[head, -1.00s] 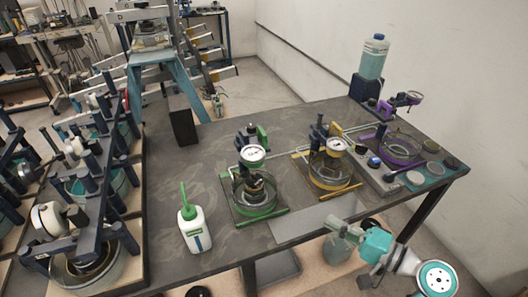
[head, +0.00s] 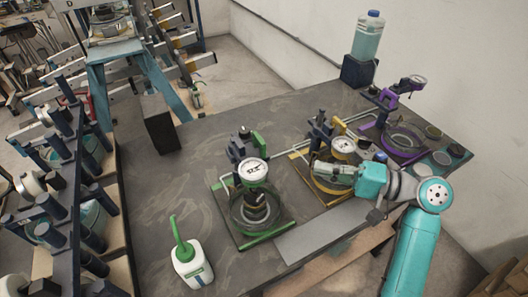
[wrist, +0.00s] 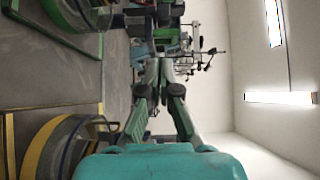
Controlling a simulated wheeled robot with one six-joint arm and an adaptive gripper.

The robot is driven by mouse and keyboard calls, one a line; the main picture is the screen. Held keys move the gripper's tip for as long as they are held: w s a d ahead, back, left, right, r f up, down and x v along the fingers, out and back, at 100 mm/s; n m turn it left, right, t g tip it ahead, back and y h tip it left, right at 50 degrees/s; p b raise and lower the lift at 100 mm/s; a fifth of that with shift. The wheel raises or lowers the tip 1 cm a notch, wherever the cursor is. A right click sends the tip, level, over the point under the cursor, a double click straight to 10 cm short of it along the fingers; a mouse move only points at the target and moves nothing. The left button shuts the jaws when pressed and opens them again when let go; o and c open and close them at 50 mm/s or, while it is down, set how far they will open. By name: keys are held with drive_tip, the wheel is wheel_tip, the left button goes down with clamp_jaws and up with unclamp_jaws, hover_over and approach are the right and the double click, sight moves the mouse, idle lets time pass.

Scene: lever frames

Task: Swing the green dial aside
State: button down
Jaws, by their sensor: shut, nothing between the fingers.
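The green dial (head: 253,170) is a round white-faced gauge on a green-framed station, above a dark ring-shaped base (head: 237,217). A green arm (head: 257,140) rises behind it. My gripper (head: 318,170) is shut and empty. It is to the right of the green dial, apart from it, and its fingers point left over the yellow station. In the wrist view, my gripper (wrist: 160,62) shows its fingers together, with part of the green station (wrist: 60,40) at the upper left. I cannot make out the dial's face there.
The yellow station (head: 300,153) with its own dial (head: 343,146) is beside and partly behind my gripper. A purple station (head: 367,128) stands farther right. A white bottle with a green spout (head: 192,265) is at the front left. A black block (head: 160,125) stands at the back left.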

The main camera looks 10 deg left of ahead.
sight(265, 166)
drive_tip(key=a, duration=0.3)
drive_tip(key=w+a, duration=0.1)
drive_tip(key=a, duration=0.3)
drive_tip(key=w+a, duration=0.1)
drive_tip(key=a, duration=0.2)
drive_tip(key=shift+a, duration=0.15)
drive_tip(key=shift+s+a, duration=1.15)
drive_tip(key=shift+a, duration=0.3)
drive_tip(key=shift+s, duration=0.1)
